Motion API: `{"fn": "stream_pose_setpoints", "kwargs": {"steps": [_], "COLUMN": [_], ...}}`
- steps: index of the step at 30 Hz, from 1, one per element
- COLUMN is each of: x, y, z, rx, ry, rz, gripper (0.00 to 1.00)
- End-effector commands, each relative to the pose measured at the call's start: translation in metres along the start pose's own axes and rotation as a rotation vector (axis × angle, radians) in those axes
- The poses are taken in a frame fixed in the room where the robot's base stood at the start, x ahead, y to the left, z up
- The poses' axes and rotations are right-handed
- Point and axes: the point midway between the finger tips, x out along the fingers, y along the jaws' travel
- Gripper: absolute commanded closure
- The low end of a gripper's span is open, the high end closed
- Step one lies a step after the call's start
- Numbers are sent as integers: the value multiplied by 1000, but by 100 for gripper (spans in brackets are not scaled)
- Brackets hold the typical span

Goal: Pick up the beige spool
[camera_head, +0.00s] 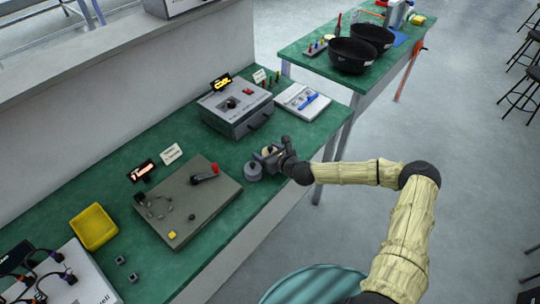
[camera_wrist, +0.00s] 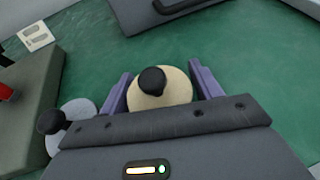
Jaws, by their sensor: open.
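The beige spool (camera_wrist: 172,96), a round pale disc with a black knob on top, sits on the green bench in the wrist view. My gripper (camera_wrist: 160,72) is open, with one purple finger on each side of the spool. I cannot tell whether the fingers touch it. In the head view my gripper (camera_head: 270,155) is low over the bench's front part, and the beige spool is hidden or too small to make out there. A grey spool (camera_wrist: 78,112) with a black knob stands just left of the left finger; it also shows in the head view (camera_head: 253,171).
A grey panel box (camera_head: 236,106) stands behind my gripper. A flat grey-brown board (camera_head: 180,208) with a red-tipped lever lies to the left, and a yellow bin (camera_head: 93,227) farther left. A white tray (camera_head: 302,98) with a blue tool lies at the bench's right end.

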Motion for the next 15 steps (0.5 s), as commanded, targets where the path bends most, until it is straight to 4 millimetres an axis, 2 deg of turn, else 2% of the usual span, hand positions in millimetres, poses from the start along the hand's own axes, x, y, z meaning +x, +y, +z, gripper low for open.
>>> {"fn": "stream_pose_setpoints", "kwargs": {"steps": [5, 10, 15], "x": [0, 0, 0], "y": [0, 0, 0], "z": [0, 0, 0], "rx": [0, 0, 0], "ry": [0, 0, 0], "rz": [0, 0, 0], "gripper": [36, 69, 70]}}
